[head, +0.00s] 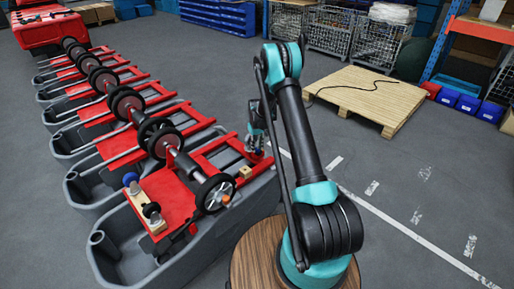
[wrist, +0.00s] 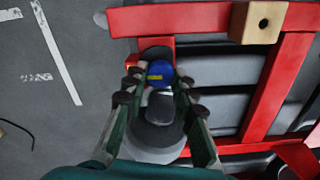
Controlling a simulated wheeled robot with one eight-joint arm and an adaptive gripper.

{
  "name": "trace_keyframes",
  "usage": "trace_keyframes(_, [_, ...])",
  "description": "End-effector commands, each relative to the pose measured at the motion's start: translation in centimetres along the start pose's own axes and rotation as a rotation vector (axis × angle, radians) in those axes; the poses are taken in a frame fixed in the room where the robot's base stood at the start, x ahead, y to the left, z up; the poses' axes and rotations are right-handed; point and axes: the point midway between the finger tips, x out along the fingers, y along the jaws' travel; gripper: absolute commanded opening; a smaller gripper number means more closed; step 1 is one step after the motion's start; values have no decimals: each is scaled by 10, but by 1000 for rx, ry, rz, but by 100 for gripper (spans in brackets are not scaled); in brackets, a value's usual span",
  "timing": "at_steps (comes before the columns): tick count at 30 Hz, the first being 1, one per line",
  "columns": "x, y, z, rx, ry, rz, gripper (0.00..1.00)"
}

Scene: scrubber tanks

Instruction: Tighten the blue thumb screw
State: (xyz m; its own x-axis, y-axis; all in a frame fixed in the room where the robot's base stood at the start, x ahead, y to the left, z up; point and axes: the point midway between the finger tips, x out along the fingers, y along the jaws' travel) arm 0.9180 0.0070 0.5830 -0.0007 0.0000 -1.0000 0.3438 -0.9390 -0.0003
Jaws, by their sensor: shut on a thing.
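My gripper (wrist: 158,84) points down at the blue thumb screw (wrist: 160,72), a round blue knob with a yellow mark. Its fingers are closed around the knob from both sides. Below the knob is a dark and grey rounded part, partly between the fingers. In the head view my gripper (head: 256,143) is at the far right end of the near red frame, and the thumb screw is hidden there behind the fingers and arm. How far the screw is threaded in cannot be seen.
A wooden block with a hole (wrist: 263,22) sits on the red frame (wrist: 185,20) close by. Another blue ball (head: 131,178) stands on a wooden mount at left. Black wheels on a shaft (head: 213,192) lie near my arm. Grey tanks (head: 125,240) run along the left; open floor lies right.

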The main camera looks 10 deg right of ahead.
Motion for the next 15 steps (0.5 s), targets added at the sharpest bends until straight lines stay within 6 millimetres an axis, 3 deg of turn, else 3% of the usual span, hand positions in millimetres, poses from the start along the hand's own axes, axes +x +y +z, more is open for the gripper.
trace_keyframes(2, [-1, 0, 0, 0, 1, 0, 0])
trace_keyframes(3, [-1, 0, 0, 0, 1, 0, 28])
trace_keyframes(7, [0, 0, 0, 0, 1, 0, 45])
trace_keyframes(15, [0, 0, 0, -1, 0, 0, 47])
